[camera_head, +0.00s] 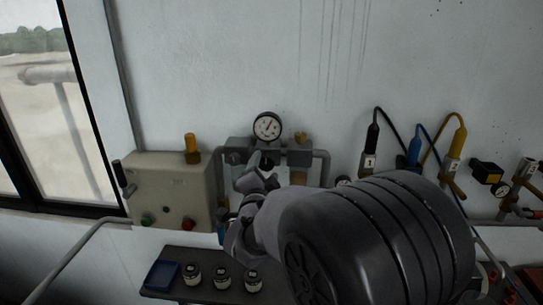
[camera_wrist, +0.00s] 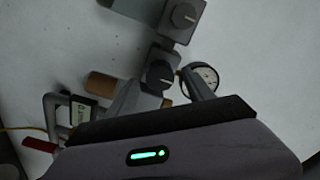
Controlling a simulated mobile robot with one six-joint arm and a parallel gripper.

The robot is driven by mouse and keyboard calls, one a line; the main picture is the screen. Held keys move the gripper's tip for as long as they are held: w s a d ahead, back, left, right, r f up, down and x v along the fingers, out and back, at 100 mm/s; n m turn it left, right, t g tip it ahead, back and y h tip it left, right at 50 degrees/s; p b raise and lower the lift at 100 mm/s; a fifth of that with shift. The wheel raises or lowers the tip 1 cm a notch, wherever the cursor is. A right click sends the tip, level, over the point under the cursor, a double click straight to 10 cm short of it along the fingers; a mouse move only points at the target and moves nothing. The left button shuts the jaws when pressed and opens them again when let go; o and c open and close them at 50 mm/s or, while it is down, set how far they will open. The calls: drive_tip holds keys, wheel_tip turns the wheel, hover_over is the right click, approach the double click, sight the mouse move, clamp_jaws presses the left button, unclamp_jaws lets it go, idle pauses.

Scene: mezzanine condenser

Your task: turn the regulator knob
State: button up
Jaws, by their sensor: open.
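A grey block assembly (camera_head: 240,146) is fixed to the wall under a round white-faced pressure gauge (camera_head: 267,127). The gauge (camera_wrist: 205,76) is just right of the lower knob. I cannot tell which one is the regulator knob. My gripper (camera_head: 260,172) is open in front of the assembly and hides part of it. In the wrist view its fingers (camera_wrist: 165,92) spread either side of the lower knob, with no visible contact.
A beige control box (camera_head: 172,183) with green and red buttons stands left of the assembly. Cabled probes (camera_head: 371,150) hang to the right. A grey pipe (camera_head: 320,155) loops beside the assembly.

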sight(266, 165)
drive_tip(key=shift+w, duration=1.55)
drive_tip(key=shift+d, duration=0.1)
clamp_jaws()
